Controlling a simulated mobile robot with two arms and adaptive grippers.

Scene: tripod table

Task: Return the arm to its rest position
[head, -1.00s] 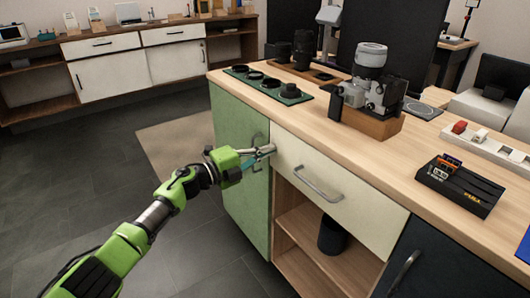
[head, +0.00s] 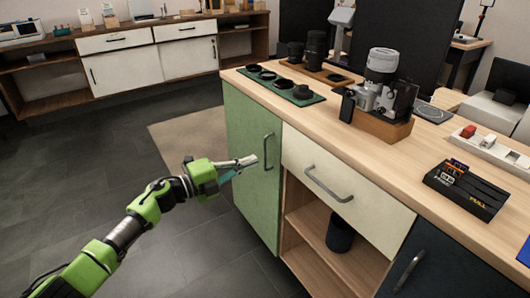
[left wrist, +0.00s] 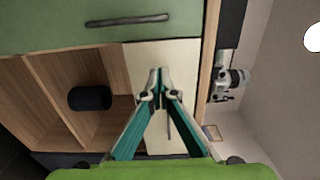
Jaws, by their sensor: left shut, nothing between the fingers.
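My left arm reaches in from the left in the head view. Its gripper (head: 248,162) is shut and empty, in front of the green cabinet door (head: 248,185). The fingertips look close to the door's grey handle (head: 268,152), but I cannot tell the exact gap. In the left wrist view the closed fingers (left wrist: 158,72) point at the cream drawer front (left wrist: 150,55), with nothing between them. My right gripper is in neither view.
The wooden counter (head: 345,137) carries a camera (head: 380,92), a green mat with lens parts (head: 278,84) and a black battery box (head: 465,190). The drawer handle (head: 328,185) sticks out. A dark cylinder (head: 340,235) stands on the open shelf. Floor (head: 90,170) at left is clear.

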